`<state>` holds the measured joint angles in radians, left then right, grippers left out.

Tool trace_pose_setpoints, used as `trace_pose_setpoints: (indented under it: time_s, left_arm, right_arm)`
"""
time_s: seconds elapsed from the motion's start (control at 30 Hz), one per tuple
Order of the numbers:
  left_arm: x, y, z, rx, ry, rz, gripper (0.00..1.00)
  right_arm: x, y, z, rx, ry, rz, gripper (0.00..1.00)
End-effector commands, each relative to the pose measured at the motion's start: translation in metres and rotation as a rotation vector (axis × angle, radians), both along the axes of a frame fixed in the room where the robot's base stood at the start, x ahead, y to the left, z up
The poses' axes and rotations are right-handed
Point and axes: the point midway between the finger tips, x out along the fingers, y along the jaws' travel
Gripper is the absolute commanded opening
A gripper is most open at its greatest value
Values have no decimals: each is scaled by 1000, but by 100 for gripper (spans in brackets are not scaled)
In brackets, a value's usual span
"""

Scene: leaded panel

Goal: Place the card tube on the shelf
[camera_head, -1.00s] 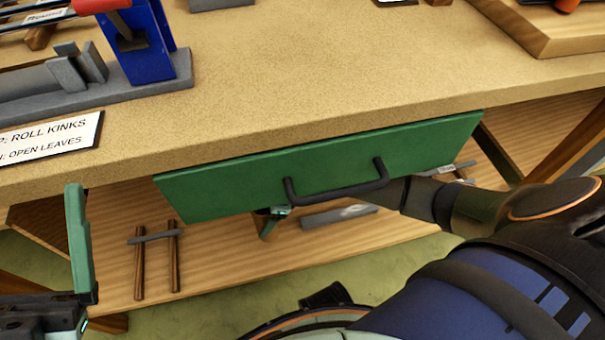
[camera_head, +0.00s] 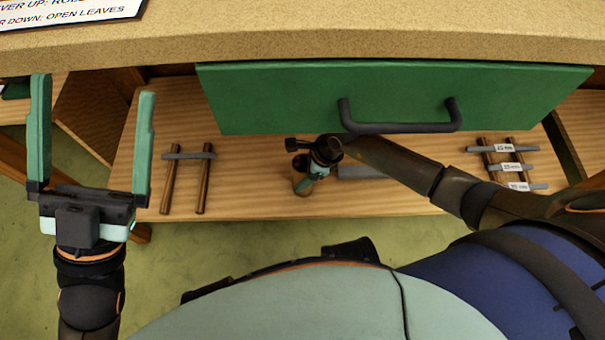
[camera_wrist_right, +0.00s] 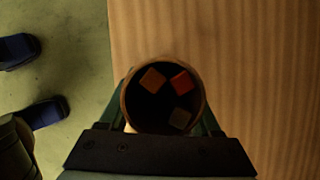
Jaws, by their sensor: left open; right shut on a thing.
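The brown card tube (camera_head: 300,186) is upright at the lower wooden shelf (camera_head: 250,190), under the bench. My right gripper (camera_head: 317,172) is shut on it, with one arm link reaching in below the green drawer front. The right wrist view looks down into the tube's round mouth (camera_wrist_right: 156,108), between the fingers. Three square-ended pieces, orange-brown, red and grey, show inside it. Behind it is the shelf's wood (camera_wrist_right: 250,80), with the shelf edge close by. I cannot tell whether the tube's bottom touches the shelf. My left gripper (camera_head: 93,84) is open and empty at the left.
A green drawer front (camera_head: 400,85) with a dark handle (camera_head: 400,126) hangs above the shelf, close over my right arm. Two wooden rails with a grey bar (camera_head: 188,156) lie left of the tube. A rack of labelled grey bars (camera_head: 505,167) lies at the right.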

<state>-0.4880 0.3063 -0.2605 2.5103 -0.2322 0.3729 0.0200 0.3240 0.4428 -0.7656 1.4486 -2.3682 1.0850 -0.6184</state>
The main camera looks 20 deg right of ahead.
Motion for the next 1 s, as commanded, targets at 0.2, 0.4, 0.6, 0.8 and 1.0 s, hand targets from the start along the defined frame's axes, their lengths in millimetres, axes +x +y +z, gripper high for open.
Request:
trace_pose_setpoints:
  time_s: [0.2, 0.4, 0.6, 0.8, 1.0]
  left_arm:
    - [0, 0, -2, 1, 0, 0, 100]
    - [0, 0, -1, 1, 0, 0, 100]
    - [0, 0, -2, 1, 0, -1, 100]
    - [0, 0, 4, -2, 0, -2, 100]
    - [-1, 2, 28, -20, -3, -8, 100]
  right_arm:
    - [0, 0, -3, -1, 0, 1, 66]
    - [0, 0, -2, -1, 0, 1, 88]
    - [0, 0, -2, 0, 0, 1, 95]
    - [0, -1, 5, 0, -1, 0, 95]
    - [-5, -14, 41, -2, -3, 1, 95]
